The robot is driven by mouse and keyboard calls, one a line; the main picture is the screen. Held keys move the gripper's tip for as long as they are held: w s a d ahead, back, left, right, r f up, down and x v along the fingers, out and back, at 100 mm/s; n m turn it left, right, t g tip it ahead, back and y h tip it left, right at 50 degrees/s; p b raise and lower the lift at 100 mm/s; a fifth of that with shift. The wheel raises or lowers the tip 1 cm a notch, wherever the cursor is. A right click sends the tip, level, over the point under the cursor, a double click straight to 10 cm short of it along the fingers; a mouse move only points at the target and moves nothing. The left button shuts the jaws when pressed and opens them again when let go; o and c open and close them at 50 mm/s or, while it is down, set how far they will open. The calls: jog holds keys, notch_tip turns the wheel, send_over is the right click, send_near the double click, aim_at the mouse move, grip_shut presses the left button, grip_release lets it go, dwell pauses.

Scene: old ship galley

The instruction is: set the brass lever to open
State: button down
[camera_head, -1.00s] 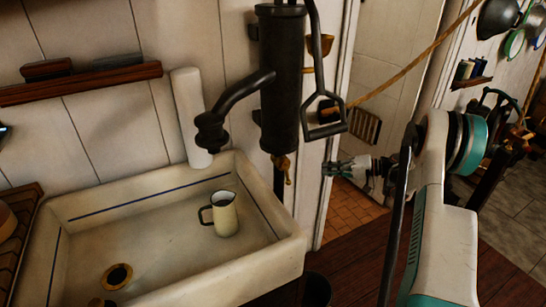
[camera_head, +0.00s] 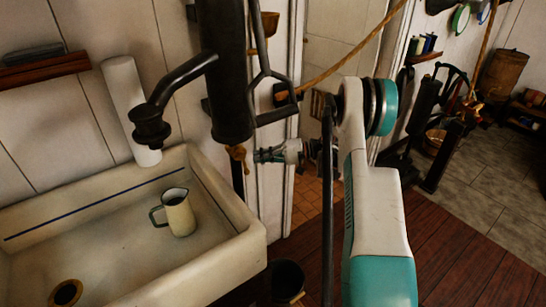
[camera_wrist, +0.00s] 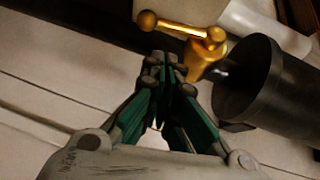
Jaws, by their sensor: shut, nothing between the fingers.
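The brass lever (camera_head: 238,153) is on a small brass tap under the black pump cylinder (camera_head: 230,85). In the wrist view the brass lever (camera_wrist: 183,27) is a bar with a round knob at its left end, joined to a brass body beside the dark cylinder (camera_wrist: 250,80). My gripper (camera_head: 258,156) is just right of the lever in the head view. In the wrist view my gripper (camera_wrist: 160,66) is shut and empty, its fingertips just below the bar in the picture. I cannot tell whether they touch it.
A pale sink (camera_head: 215,235) holds a cream jug (camera_head: 180,215). The pump's spout (camera_head: 150,125) hangs over the sink, and its looped handle (camera_head: 275,105) is above my gripper. A dark bucket (camera_head: 287,280) stands on the floor. A rope (camera_head: 345,62) crosses the doorway.

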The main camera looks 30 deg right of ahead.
aim_at(244, 164)
jog(key=shift+s+a+f+b, duration=0.1)
jog(key=shift+s+a+b, duration=0.1)
jog(key=shift+a, duration=0.4)
jog(key=shift+s+a+f+b, duration=0.1)
jog(key=shift+s+a, duration=0.05)
jog(key=shift+a, duration=0.45)
jog(key=shift+s+a+f+b, duration=0.15)
jog(key=shift+a+f+b, duration=0.2)
jog(key=shift+a, duration=0.35)
jog(key=shift+d+r, duration=0.1)
